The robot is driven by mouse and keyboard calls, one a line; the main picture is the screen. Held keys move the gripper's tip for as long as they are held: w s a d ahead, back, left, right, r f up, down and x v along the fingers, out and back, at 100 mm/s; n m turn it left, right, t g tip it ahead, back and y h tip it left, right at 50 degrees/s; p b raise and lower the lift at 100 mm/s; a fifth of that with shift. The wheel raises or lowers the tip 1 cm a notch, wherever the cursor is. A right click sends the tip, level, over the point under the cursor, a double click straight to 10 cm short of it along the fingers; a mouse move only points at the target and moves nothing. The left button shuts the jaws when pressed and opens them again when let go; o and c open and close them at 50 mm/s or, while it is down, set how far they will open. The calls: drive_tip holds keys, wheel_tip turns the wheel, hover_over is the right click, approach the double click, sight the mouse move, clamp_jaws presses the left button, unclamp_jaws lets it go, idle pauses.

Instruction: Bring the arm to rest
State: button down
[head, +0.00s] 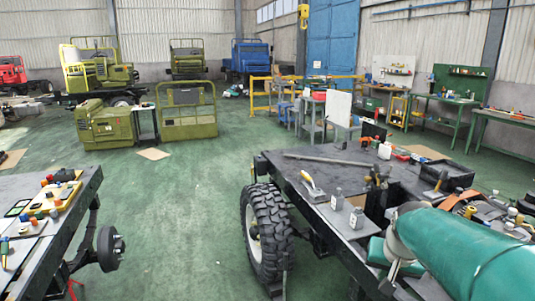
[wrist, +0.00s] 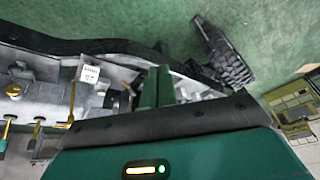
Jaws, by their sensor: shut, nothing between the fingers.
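My gripper (wrist: 157,78) shows in the wrist view, its narrow fingers close together with nothing seen between them. The green and black body of my wrist fills the lower part of that view, with a small lit indicator. In the head view my green arm reaches in from the lower right, over the near right corner of a dark chassis bench (head: 330,172). I cannot make out the fingertips there. In the wrist view the fingers lie across a blurred dark chassis edge; I cannot tell the gap.
Tools, small bottles and a black tray (head: 447,174) crowd the chassis bench beside my arm. A big black tyre (head: 268,232) stands at its left side. Another bench (head: 85,190) with coloured parts is at the left. Green floor (head: 190,215) between them is clear.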

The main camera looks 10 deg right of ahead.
drive_tip(key=s+a+r+n, duration=0.1)
drive_tip(key=s+a+n, duration=0.2)
drive_tip(key=s+a, duration=0.3)
drive_tip(key=s+a+n+t+y, duration=0.1)
drive_tip(key=s+a+n, duration=0.2)
drive_tip(key=a, duration=1)
drive_tip(key=s, duration=0.3)
drive_tip(key=shift+s+a+r+y, duration=0.15)
drive_tip(key=shift+s+r+y, duration=0.15)
drive_tip(key=shift+s+r, duration=0.05)
